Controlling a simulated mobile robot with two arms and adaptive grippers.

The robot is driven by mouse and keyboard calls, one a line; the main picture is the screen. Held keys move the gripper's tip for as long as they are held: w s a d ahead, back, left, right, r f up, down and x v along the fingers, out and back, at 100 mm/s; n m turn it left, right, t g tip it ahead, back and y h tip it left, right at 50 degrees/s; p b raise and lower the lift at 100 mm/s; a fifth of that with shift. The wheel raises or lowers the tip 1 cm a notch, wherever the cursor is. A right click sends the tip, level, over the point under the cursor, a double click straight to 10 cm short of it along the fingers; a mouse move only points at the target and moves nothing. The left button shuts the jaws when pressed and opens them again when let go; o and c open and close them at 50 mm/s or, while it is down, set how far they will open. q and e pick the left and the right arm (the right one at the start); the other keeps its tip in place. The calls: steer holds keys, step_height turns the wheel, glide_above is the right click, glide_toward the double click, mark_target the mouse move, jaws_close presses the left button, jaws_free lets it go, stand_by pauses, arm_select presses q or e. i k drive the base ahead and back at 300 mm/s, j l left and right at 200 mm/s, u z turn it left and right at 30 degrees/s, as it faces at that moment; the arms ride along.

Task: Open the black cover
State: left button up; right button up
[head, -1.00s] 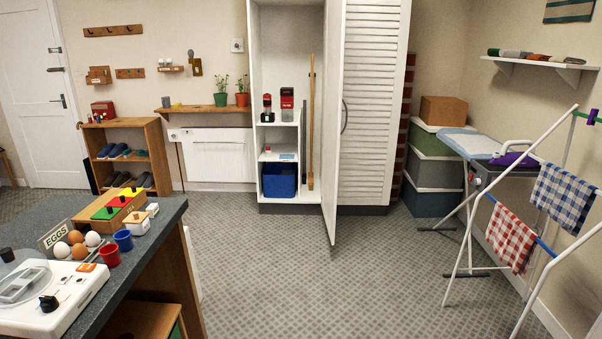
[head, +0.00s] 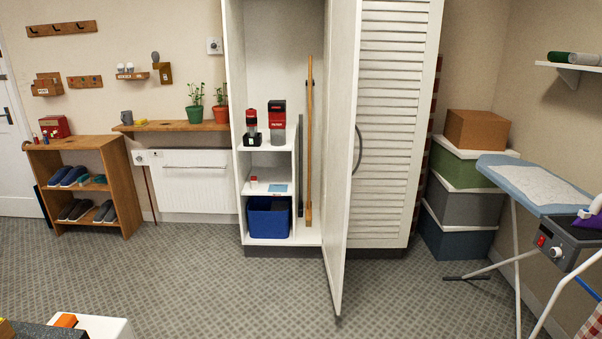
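I cannot make out a black cover in the head view. Neither of my grippers is in view. The end of a dark countertop (head: 38,331) shows at the bottom left corner, with part of a white appliance (head: 103,327) and a small orange piece (head: 66,320) on it. The rest of that counter is out of frame.
A tall white cabinet (head: 232,120) stands ahead, its hinged door (head: 342,150) swung open toward me. A shoe rack (head: 85,146) is on the left, stacked boxes (head: 470,200) and an ironing board (head: 545,185) on the right. The patterned floor (head: 220,290) between is clear.

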mark_target(273, 105)
steer(key=i+u, duration=0.1)
steer(key=i, duration=0.9)
steer(key=i+l+u, duration=0.1)
steer(key=i, duration=0.9)
